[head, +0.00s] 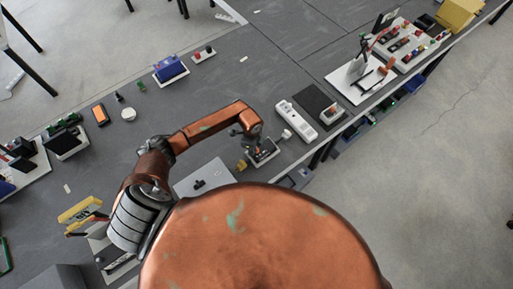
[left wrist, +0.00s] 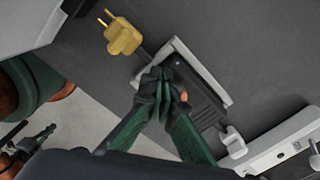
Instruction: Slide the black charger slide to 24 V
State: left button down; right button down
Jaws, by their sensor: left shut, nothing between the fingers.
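The black charger (head: 265,154) lies in a light grey holder near the front edge of the table. It also shows in the left wrist view (left wrist: 203,102), inside the holder's pale rim (left wrist: 203,72). My left gripper (head: 252,137) is over the charger. In the left wrist view its dark fingertips (left wrist: 170,88) are together, with nothing between them, at the charger's end nearer the yellow plug. The fingers cover that part of the charger, so I cannot make out the slide or its voltage marks. Whether the fingertips touch the charger is unclear.
A yellow plug (left wrist: 122,37) lies beside the charger. A white power strip (head: 296,121) lies on its other side, then a dark mat (head: 316,103). A grey panel (head: 204,181) is to the left. Blue bins (head: 297,177) sit below the table edge.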

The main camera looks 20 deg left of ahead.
pick_arm(q)
jog(key=shift+w+d+b, duration=0.3)
jog(key=shift+w+d, duration=0.05)
jog(key=shift+w, duration=0.25)
jog(key=shift+w+d+b, duration=0.3)
jog(key=shift+w+d, duration=0.05)
jog(key=shift+w, duration=0.25)
dwell(0.6)
jog(key=shift+s+a+r+p, duration=0.1)
jog(key=shift+s+a+p, duration=0.1)
jog(key=shift+s+p, duration=0.15)
jog(key=shift+s+a, duration=0.15)
jog(key=shift+s, duration=0.05)
jog(key=shift+r+p, duration=3.1)
jog(key=shift+r, duration=0.4)
jog(key=shift+f, duration=0.1)
